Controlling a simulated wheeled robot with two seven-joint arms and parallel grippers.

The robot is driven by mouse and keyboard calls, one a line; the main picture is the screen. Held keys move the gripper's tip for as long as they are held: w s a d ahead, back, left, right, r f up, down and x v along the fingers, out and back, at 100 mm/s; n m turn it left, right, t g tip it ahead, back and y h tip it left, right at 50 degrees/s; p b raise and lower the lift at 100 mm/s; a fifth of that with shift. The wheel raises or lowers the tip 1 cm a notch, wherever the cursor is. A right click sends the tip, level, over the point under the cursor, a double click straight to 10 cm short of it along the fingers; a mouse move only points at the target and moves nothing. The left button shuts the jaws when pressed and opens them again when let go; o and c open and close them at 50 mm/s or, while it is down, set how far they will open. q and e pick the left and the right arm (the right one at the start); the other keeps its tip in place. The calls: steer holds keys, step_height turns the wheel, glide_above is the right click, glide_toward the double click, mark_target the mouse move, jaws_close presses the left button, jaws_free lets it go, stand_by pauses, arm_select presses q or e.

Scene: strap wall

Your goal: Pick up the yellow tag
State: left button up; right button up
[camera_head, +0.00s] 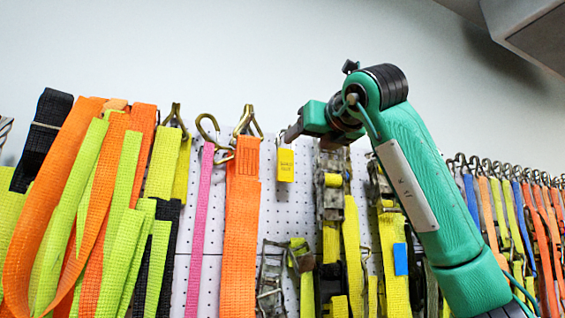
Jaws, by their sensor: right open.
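The yellow tag (286,166) is a small upright rectangle with dark print, hanging in front of the white pegboard between the orange strap and the ratchet straps. My right gripper (288,134) reaches in from the right on a green arm. Its fingertips are just above the tag's top edge, and it is open. Whether the fingers touch the tag or its hanger cannot be told. The hook behind the tag is hidden by the gripper. My left gripper is not in view.
A wide orange strap (241,230) hangs close left of the tag, with a pink strap (200,225) beyond it. Metal ratchet buckles (331,185) with yellow straps hang close to the right. Bare pegboard (280,215) shows below the tag.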

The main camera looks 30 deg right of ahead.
mark_target(286, 157)
steer(key=w+p, duration=0.1)
steer(key=w, duration=0.1)
steer(key=w+p, duration=0.1)
steer(key=w, duration=0.2)
steer(key=w+p, duration=0.1)
steer(key=w, duration=0.2)
steer(key=shift+w+d, duration=0.1)
steer(key=shift+d, duration=0.2)
steer(key=w+p, duration=0.3)
steer(key=w, duration=0.1)
steer(key=shift+w+f+p, duration=0.15)
steer(key=shift+w+p, duration=0.2)
steer(key=shift+w, duration=0.05)
steer(key=shift+w+f, duration=0.1)
steer(key=shift+w, duration=0.25)
steer(key=shift+s, duration=0.1)
steer(key=c, duration=0.9)
steer(key=shift+c, duration=0.9)
